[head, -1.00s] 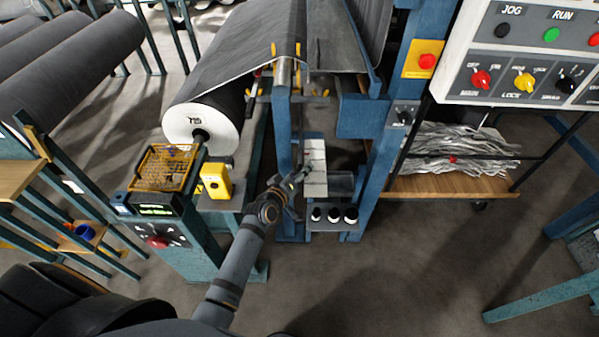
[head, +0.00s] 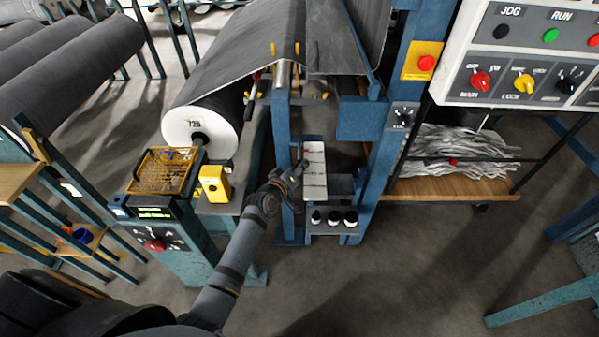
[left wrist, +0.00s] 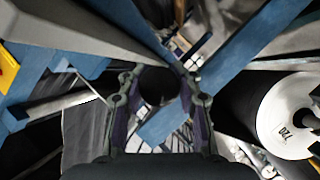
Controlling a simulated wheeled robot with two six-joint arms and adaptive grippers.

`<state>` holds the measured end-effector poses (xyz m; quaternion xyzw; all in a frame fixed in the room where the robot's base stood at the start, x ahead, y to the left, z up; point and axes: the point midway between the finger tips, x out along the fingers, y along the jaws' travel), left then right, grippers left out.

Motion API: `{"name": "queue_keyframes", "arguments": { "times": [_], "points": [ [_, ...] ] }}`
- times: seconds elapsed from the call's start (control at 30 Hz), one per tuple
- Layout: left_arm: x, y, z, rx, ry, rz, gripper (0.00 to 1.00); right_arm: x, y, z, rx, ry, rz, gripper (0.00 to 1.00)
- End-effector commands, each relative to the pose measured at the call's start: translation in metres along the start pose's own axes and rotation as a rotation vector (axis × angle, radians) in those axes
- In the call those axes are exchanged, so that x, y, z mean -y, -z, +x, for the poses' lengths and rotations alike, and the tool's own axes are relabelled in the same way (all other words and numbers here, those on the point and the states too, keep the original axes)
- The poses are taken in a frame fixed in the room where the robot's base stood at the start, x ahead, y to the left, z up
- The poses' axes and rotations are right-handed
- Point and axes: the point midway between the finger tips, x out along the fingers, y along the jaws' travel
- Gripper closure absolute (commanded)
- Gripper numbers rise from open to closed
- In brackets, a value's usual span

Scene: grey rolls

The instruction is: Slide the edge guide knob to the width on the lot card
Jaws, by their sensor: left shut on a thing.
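My left gripper (head: 297,172) is at the left edge of a white marked scale plate (head: 316,172) on the blue machine frame. In the left wrist view my left gripper (left wrist: 158,92) has its fingers on either side of a dark round knob (left wrist: 156,84) and is shut on it. In the head view the gripper mostly hides the knob. The marks on the scale are too small to read. No lot card can be made out for sure. My right gripper is not in view.
A large grey roll (head: 203,128) with a number on its white end lies behind. Blue posts (head: 283,130) stand close to my gripper. A shelf with several small black-and-white pieces (head: 334,218) sits below the scale. A control panel (head: 525,50) is at upper right.

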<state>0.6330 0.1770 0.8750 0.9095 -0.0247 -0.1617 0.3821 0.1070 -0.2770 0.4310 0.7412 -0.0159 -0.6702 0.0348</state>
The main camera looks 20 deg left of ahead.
Motion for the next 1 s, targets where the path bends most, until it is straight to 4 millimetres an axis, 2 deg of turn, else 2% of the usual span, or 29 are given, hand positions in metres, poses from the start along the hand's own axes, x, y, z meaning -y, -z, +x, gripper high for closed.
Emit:
{"name": "queue_keyframes", "arguments": {
  "times": [0.13,0.17,0.33,0.63,0.73,0.87,1.0],
  "points": [
    [-0.001,0.002,-0.001,-0.006,-0.002,0.006,1.00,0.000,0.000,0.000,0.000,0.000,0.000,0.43],
    [-0.001,0.002,-0.001,-0.006,-0.002,0.006,0.67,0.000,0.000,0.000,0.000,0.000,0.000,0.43],
    [-0.001,0.002,-0.001,-0.004,-0.001,0.006,0.44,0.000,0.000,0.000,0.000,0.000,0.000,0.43],
    [0.000,0.001,-0.001,-0.003,0.000,0.004,0.43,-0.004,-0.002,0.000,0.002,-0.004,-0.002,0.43],
    [0.001,0.000,-0.009,-0.002,0.001,0.004,0.43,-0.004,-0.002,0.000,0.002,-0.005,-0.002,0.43],
    [0.001,0.000,-0.035,-0.001,0.001,0.005,0.43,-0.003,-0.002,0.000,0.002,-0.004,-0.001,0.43],
    [0.001,0.000,-0.071,-0.002,0.001,0.007,0.43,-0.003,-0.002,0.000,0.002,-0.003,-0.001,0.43]
  ]
}}
